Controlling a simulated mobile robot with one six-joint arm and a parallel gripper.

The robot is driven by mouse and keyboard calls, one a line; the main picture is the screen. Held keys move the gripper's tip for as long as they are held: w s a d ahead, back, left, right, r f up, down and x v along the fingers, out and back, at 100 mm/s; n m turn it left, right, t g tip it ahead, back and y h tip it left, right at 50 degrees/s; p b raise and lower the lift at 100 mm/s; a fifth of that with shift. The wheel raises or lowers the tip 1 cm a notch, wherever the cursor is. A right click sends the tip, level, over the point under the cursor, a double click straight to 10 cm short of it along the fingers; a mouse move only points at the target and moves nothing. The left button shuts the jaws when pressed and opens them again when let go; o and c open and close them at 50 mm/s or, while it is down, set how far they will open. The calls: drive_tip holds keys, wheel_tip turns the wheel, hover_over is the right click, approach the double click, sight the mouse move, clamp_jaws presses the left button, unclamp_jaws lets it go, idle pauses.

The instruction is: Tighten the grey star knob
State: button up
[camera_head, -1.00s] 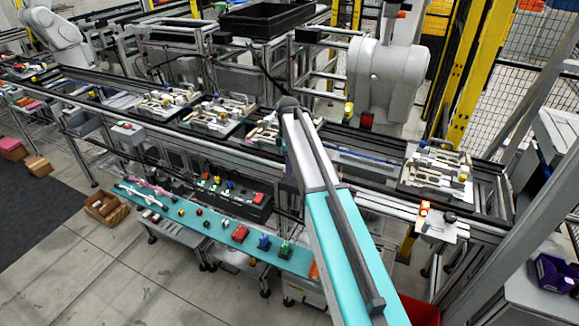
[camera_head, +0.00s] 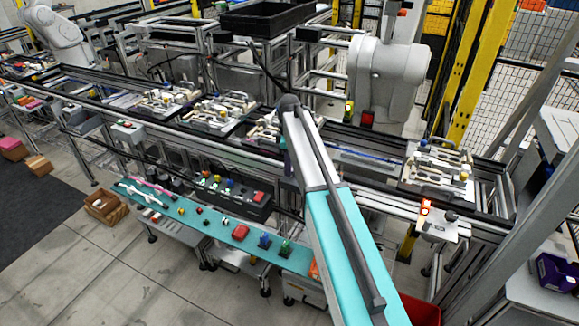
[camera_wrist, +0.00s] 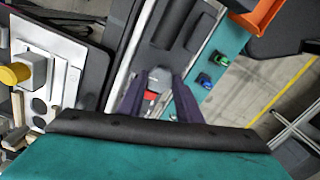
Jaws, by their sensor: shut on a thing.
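In the wrist view, my gripper (camera_wrist: 159,82) reaches away from the camera with its two dark fingers shut on a small grey knob (camera_wrist: 158,76). The knob sits between the fingertips; its star shape is too small to make out. A red and white patch shows just below it, between the fingers. What the knob is mounted on cannot be told clearly. In the head view, my arm runs up to the conveyor line and hides the gripper and the knob.
A pale fixture plate with a yellow knob (camera_wrist: 15,74) is close on the left in the wrist view. A teal shelf (camera_head: 215,226) with several coloured parts lies below the conveyor. A fixture pallet (camera_head: 436,172) stands right of my arm. A lit orange-red lamp (camera_head: 425,208) is beside the line.

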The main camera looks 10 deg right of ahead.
drive_tip(key=m+b, duration=0.1)
drive_tip(key=m, duration=0.3)
drive_tip(key=m+b, duration=0.1)
drive_tip(key=m, duration=0.3)
drive_tip(key=shift+s+f+m, duration=0.1)
drive_tip(key=shift+m, duration=0.2)
drive_tip(key=m+b, duration=0.1)
drive_tip(key=m, duration=0.3)
drive_tip(key=shift+m+b, duration=0.3)
drive_tip(key=shift+m, duration=2.2)
drive_tip(key=o, duration=1)
drive_tip(key=shift+o, duration=0.2)
wheel_tip(320, 180, up, 14)
drive_tip(key=p, duration=0.7)
